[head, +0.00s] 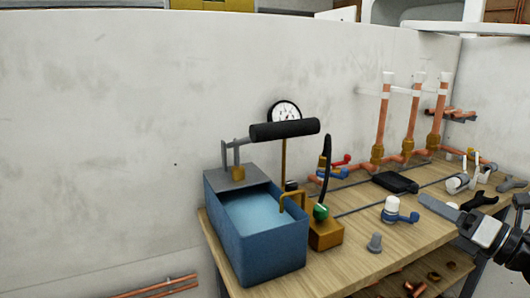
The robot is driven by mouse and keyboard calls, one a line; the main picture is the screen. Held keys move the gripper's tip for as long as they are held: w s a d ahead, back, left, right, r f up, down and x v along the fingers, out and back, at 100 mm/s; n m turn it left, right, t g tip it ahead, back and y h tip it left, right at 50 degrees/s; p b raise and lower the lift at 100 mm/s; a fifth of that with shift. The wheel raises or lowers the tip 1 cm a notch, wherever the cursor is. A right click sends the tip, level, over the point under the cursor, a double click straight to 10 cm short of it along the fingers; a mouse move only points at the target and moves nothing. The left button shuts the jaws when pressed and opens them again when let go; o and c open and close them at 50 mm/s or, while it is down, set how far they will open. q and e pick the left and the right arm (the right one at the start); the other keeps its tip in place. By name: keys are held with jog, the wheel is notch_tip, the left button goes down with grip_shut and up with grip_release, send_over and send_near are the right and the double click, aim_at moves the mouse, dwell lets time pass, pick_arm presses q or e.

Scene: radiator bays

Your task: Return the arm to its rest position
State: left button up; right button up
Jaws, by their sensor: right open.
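My right gripper (456,212) comes in from the right edge, low, over the right front part of the wooden bench (385,258). Its pale grey body and a flat grey finger show, and the jaws are open with nothing seen between them. Part of my right arm is cut off by the picture edge. My left gripper and arm are not in view.
A blue water tank (256,248) with a black-handled pump and gauge (285,112) stands at the bench's left end. Copper risers (409,120) stand at the back. A white-and-blue valve (394,210), grey cap (375,242) and black box (395,182) lie near the gripper.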

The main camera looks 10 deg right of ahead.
jog(key=s+a+f+m+g+h+p, duration=0.15)
jog(key=a+f+m+h, duration=0.25)
jog(key=a+f+m, duration=0.6)
jog(key=s+a+f+m+h+p, duration=0.1)
jog(key=s+a+f+m+h, duration=0.25)
jog(key=f+m, duration=0.8)
jog(key=s+a+f+m+g+y, duration=0.1)
jog(key=s+a+f+m+g, duration=0.1)
jog(key=a, duration=0.6)
jog(key=s+a+f+m+g+y+p, duration=0.1)
jog(key=s+a+f+m+g, duration=0.1)
jog(key=s+a+m+g, duration=0.2)
jog(key=s+a+m, duration=0.3)
jog(key=a+m, duration=0.1)
jog(key=m, duration=0.1)
jog(key=shift+f, duration=0.2)
jog(key=shift+w+y, duration=0.1)
jog(key=shift+y, duration=0.25)
